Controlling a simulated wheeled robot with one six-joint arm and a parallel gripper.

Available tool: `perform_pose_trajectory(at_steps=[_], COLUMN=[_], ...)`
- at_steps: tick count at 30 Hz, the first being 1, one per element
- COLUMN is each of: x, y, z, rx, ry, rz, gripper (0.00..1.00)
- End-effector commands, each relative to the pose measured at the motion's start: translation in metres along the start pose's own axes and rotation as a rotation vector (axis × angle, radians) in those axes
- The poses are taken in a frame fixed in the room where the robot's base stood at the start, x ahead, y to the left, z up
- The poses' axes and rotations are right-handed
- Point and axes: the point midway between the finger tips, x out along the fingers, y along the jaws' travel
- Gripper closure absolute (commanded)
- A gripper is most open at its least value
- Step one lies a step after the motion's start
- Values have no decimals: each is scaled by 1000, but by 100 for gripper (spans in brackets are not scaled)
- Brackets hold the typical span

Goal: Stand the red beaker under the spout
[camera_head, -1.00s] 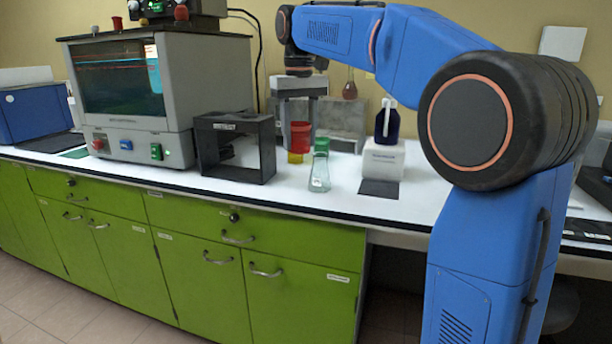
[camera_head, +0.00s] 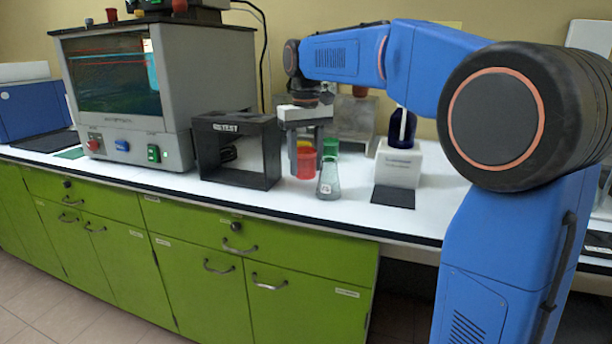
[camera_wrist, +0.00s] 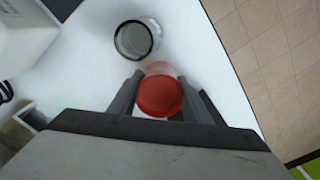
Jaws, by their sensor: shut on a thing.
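The red beaker (camera_head: 304,165) is between the fingers of my gripper (camera_head: 304,148), near the front of the white counter. The gripper is shut on it from above. In the wrist view the beaker (camera_wrist: 160,96) shows round and red between the two dark fingertips. I cannot tell whether its base touches the counter. I cannot make out a spout for certain.
A black open frame marked TEST (camera_head: 238,127) stands left of the beaker, beside a grey machine (camera_head: 178,95). To the right is a white block (camera_head: 399,166) with a dark blue bottle (camera_head: 402,130) on it. The counter's front edge (camera_head: 300,217) is near.

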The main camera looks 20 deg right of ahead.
Motion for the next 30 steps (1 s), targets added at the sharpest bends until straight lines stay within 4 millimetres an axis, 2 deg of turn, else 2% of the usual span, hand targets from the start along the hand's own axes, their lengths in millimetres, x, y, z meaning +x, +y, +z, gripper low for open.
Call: perform_pose_trajectory(at_steps=[9, 20, 21, 23, 30], x=[36, 40, 40, 40, 40], y=[0, 0, 0, 0, 0], z=[0, 0, 0, 0, 0], rx=[0, 0, 0, 0, 0], ry=[0, 0, 0, 0, 1], rz=[0, 0, 0, 0, 0], gripper=[78, 78, 51, 37, 37])
